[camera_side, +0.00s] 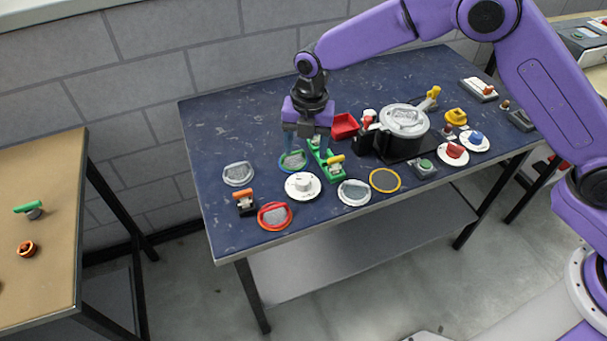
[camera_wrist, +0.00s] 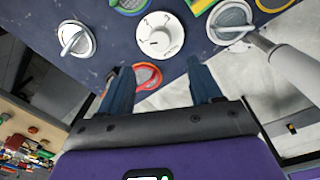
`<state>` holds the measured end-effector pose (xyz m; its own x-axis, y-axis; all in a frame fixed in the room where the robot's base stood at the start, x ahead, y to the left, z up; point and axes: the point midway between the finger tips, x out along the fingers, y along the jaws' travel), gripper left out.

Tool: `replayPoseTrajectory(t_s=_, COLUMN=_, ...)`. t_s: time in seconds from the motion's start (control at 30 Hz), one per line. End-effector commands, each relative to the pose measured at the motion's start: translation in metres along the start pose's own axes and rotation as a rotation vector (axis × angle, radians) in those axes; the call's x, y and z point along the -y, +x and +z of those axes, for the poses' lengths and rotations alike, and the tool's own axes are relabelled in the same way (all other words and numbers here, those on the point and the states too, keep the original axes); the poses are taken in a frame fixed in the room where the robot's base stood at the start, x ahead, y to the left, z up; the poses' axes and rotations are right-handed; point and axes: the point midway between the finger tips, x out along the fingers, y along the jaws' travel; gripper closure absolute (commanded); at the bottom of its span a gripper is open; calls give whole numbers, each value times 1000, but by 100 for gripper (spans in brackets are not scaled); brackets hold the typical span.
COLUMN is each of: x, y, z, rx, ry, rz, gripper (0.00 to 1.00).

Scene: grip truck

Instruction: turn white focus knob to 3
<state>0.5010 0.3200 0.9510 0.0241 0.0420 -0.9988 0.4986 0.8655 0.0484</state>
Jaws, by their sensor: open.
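The white focus knob (camera_side: 302,185) is a round white dial with a raised grip, lying near the front left part of the blue table. In the wrist view the white knob (camera_wrist: 160,37) is ahead of the fingertips, with dark marks around its edge that are too small to read. My gripper (camera_side: 306,143) points down above the table, behind the knob in the side view, apart from it. In the wrist view my gripper (camera_wrist: 162,70) has its two blue fingers spread, with nothing held between them.
Green blocks (camera_side: 331,165) stand close right of my gripper. The table's back left is clear.

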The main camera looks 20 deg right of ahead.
Motion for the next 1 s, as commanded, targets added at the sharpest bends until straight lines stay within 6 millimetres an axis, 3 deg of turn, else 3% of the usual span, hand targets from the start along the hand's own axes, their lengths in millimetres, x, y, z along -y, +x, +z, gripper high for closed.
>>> replayPoseTrajectory(t_s=0.3, x=0, y=61, z=0, rx=-1, ry=0, rz=-2, gripper=36)
replayPoseTrajectory(t_s=0.5, x=0, y=88, z=0, rx=-1, ry=1, rz=-1, gripper=36)
replayPoseTrajectory(t_s=0.7, x=0, y=99, z=0, rx=0, ry=0, rz=1, gripper=36)
replayPoseTrajectory(t_s=1.0, x=0, y=100, z=0, rx=0, ry=0, rz=1, gripper=39)
